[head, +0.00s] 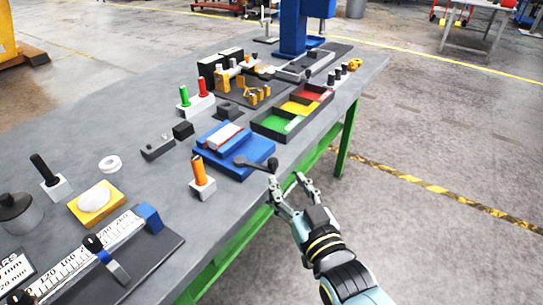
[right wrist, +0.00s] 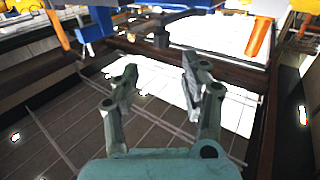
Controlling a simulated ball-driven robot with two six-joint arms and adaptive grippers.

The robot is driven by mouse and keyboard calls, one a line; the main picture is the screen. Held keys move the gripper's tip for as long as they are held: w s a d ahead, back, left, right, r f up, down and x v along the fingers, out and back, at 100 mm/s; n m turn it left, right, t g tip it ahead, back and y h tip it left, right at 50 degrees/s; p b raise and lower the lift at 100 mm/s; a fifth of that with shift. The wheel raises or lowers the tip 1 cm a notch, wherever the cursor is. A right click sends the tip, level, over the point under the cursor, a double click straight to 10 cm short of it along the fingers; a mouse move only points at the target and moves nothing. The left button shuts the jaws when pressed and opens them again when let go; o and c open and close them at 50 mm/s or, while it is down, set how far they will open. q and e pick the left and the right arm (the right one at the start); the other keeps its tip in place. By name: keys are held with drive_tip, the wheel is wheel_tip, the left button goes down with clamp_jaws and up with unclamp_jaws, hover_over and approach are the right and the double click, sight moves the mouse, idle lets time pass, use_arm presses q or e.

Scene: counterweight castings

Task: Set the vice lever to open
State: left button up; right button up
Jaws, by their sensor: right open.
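The blue vice (head: 238,158) sits on the grey workbench near its front edge, with a pale block between its jaws. Its dark lever (head: 256,163) points right and ends in a round black knob (head: 272,163) near the bench edge. My right gripper (head: 288,184) is open and empty, just beyond the front edge and close to the knob, apparently apart from it. In the right wrist view the open fingers of my right gripper (right wrist: 158,88) point toward a dark bar with a knob (right wrist: 161,38), which looks like the lever. My left gripper is not in view.
An orange-handled tool (head: 199,172) stands in a white block left of the vice. A tray with green, yellow and red compartments (head: 268,127) lies behind it to the right. A black block (head: 183,131) sits to the left. Right of the bench is open floor.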

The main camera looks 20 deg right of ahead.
sight(275, 165)
drive_tip(key=w+b, duration=0.1)
drive_tip(key=w, duration=0.1)
drive_tip(key=w+b, duration=0.1)
drive_tip(key=w, duration=0.2)
drive_tip(key=w+b, duration=0.1)
drive_tip(key=w, duration=0.1)
drive_tip(key=shift+w+a+f+b, duration=0.2)
drive_tip(key=shift+w+a+b, duration=0.1)
drive_tip(key=shift+w+a, duration=0.1)
drive_tip(key=shift+w+r, duration=0.15)
drive_tip(key=shift+w, duration=0.4)
clamp_jaws()
drive_tip(key=shift+w, duration=0.1)
